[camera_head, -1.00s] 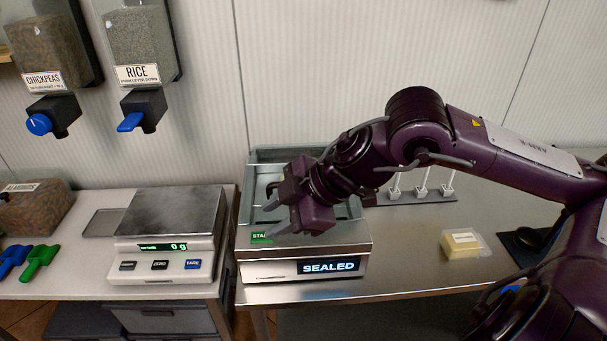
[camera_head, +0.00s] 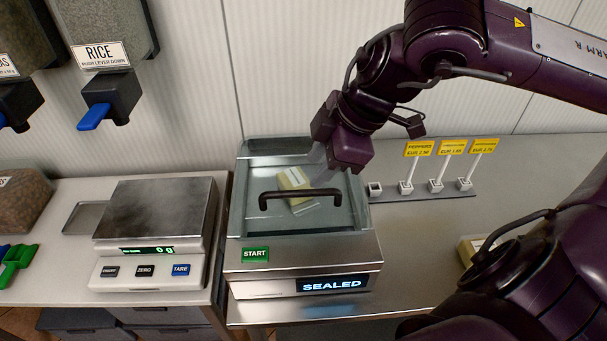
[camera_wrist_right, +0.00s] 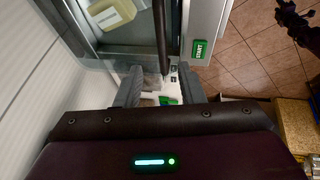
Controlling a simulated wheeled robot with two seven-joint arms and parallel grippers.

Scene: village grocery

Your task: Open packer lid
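The packer (camera_head: 305,262) stands on the steel counter, with its display reading SEALED. Its clear lid (camera_head: 262,222) lies down over the chamber, with a dark bar handle (camera_head: 300,193) across it. A pale yellow packet (camera_head: 295,180) shows through the lid. My right gripper (camera_head: 325,158) is above the lid, behind the handle's right part, its fingertips hard to see there. In the right wrist view the gripper (camera_wrist_right: 160,88) has its fingers apart, with the handle (camera_wrist_right: 160,35) running toward the gap between them; contact cannot be told. My left gripper is out of view.
A scale (camera_head: 155,230) reading 0 g stands left of the packer. A rail (camera_head: 425,196) with yellow price tags stands to the right, behind a clear patch of counter. A rice dispenser (camera_head: 105,60) hangs on the wall at upper left.

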